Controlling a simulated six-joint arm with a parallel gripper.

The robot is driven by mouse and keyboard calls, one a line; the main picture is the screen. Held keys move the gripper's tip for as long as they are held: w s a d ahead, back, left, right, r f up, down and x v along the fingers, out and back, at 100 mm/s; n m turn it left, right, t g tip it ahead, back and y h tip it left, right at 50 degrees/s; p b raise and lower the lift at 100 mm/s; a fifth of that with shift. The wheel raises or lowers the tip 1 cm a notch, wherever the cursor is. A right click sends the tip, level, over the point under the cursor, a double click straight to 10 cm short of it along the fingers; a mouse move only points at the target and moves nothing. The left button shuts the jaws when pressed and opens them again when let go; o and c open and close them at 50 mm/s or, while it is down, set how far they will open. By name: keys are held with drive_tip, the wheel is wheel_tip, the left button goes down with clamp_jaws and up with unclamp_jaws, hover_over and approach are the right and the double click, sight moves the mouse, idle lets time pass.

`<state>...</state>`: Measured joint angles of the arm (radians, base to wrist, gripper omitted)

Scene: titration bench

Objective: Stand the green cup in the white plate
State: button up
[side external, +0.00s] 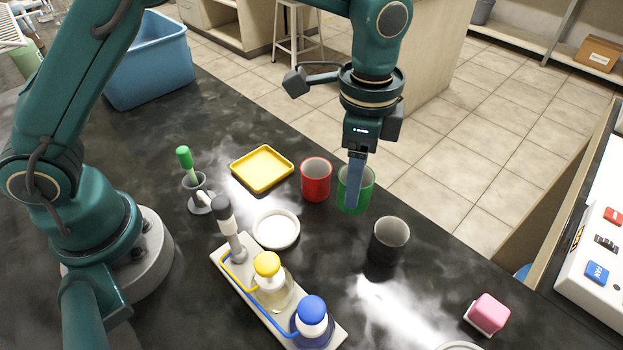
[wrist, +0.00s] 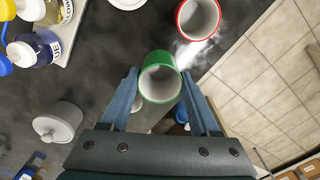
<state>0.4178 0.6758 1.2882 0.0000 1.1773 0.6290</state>
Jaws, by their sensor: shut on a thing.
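The green cup (side external: 346,199) is near the far edge of the bench, upright, right of the red cup (side external: 316,180). My gripper (side external: 355,178) reaches down over it, with its blue fingers at the cup's wall. In the wrist view the green cup (wrist: 160,78) sits between the two fingertips of my gripper (wrist: 160,82), which is shut on it. I cannot tell whether its base touches the bench. The white plate (side external: 276,229) lies empty on the bench, left of and nearer than the red cup; part of it shows in the wrist view (wrist: 127,3).
A yellow tray (side external: 262,168) lies behind the plate. A black cup (side external: 388,241) stands nearer than the green cup. A bottle rack (side external: 236,267) with yellow-capped and blue-capped bottles borders the plate's near side. A pink block (side external: 488,314) sits at the right.

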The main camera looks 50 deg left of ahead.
drive_tip(key=shift+r, duration=0.65)
drive_tip(key=shift+s+f, duration=0.15)
drive_tip(key=shift+f, duration=0.15)
drive_tip(key=shift+s+a+f, duration=0.5)
drive_tip(key=shift+s+a, duration=0.55)
drive_tip(key=shift+s, duration=0.55)
drive_tip(key=shift+s+a+f, duration=0.5)
drive_tip(key=shift+s+a, duration=0.55)
drive_tip(key=shift+s, duration=0.6)
drive_tip(key=shift+s+a+f, duration=0.5)
drive_tip(key=shift+s+a, duration=0.55)
drive_tip(key=shift+s, duration=0.55)
drive_tip(key=shift+f, duration=0.75)
drive_tip(key=o, duration=1.1)
